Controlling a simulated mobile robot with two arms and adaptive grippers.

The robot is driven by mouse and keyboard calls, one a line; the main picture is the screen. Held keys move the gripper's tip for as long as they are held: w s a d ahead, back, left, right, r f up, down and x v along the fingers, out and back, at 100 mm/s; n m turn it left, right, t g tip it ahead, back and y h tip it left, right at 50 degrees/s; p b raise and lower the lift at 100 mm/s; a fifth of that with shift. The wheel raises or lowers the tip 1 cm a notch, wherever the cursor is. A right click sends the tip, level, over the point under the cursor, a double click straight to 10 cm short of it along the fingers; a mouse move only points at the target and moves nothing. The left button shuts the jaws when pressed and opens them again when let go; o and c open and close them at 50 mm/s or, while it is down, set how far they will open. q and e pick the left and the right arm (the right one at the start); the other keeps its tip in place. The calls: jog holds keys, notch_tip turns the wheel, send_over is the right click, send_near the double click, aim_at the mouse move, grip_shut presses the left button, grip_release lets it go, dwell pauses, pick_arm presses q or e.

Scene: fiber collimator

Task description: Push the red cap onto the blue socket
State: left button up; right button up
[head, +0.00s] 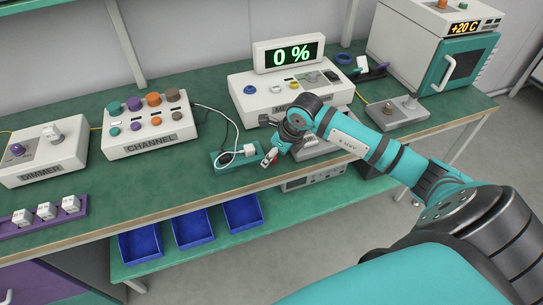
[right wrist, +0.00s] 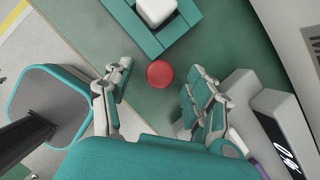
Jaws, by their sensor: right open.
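The red cap (right wrist: 160,74) is a round red disc on the green bench in the right wrist view. It lies just outside the teal tray (right wrist: 137,31), between and slightly beyond the open fingers of my right gripper (right wrist: 161,82), and neither finger visibly touches it. In the head view my right gripper (head: 280,150) is low at the bench's front edge, right of the tray; a small red patch (head: 270,155) shows at its fingers. The blue socket (head: 250,89) appears as a blue round fitting on the white instrument (head: 238,105) behind. My left gripper is out of view.
A white block (head: 249,150) with a cable sits in the tray. The CHANNEL box (head: 150,148) and DIMMER box (head: 40,172) stand left. A grey device (head: 398,110) is right of my arm. Blue bins (head: 243,212) are on the lower shelf.

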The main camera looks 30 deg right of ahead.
jog(key=shift+f, duration=0.2)
jog(key=shift+c, duration=0.2)
jog(key=c, duration=0.8)
jog(key=shift+r, duration=0.2)
